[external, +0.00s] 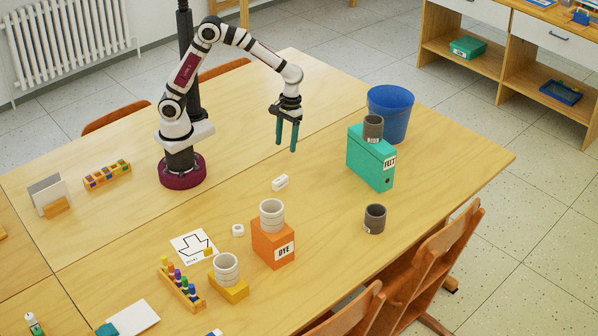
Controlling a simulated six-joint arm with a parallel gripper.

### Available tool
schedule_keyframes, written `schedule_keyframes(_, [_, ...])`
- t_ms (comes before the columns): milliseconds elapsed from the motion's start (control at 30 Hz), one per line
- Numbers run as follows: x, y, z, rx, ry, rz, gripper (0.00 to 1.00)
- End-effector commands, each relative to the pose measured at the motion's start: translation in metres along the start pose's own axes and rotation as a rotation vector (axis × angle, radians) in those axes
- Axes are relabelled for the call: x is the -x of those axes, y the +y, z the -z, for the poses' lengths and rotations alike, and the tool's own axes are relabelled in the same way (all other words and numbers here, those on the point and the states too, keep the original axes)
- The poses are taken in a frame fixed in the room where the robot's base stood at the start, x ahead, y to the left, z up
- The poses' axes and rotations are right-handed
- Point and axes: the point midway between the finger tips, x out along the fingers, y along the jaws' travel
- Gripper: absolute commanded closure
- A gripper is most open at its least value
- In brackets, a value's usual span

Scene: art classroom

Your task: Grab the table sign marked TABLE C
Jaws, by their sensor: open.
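My gripper (286,146) hangs with its two teal fingers pointing down and apart, empty, above the middle of the table. No lettering that reads TABLE C can be made out. A white card in a small wooden stand (47,193) is upright at the table's left; no marking on it is readable. A small white block-like item (280,183) lies on the table below and slightly left of my gripper. A smaller white item (238,230) lies further forward and left. I cannot tell which of these, if any, is the sign.
An orange DYE box (273,248) and a yellow block (230,290) each carry a pale cup. A green FELT box (369,160) carries a dark cup; another dark cup (375,219) stands nearby. A blue bin (390,112) stands behind. The wood around the small white block is clear.

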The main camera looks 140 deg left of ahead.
Motion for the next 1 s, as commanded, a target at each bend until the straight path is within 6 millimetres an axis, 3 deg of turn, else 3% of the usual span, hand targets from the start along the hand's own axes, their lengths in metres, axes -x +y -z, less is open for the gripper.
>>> schedule_keyframes(200, [-0.063,-0.002,-0.002,-0.006,-0.003,0.007,0.38])
schedule_keyframes(600, [-0.132,-0.010,0.001,-0.010,-0.001,0.007,0.38])
schedule_keyframes(700, [-0.142,-0.010,0.001,-0.011,0.001,0.005,0.38])
schedule_keyframes(900, [-0.144,-0.009,0.002,-0.011,0.003,0.003,0.38])
schedule_keyframes(1000, [-0.143,-0.009,0.002,-0.011,0.002,0.003,0.54])
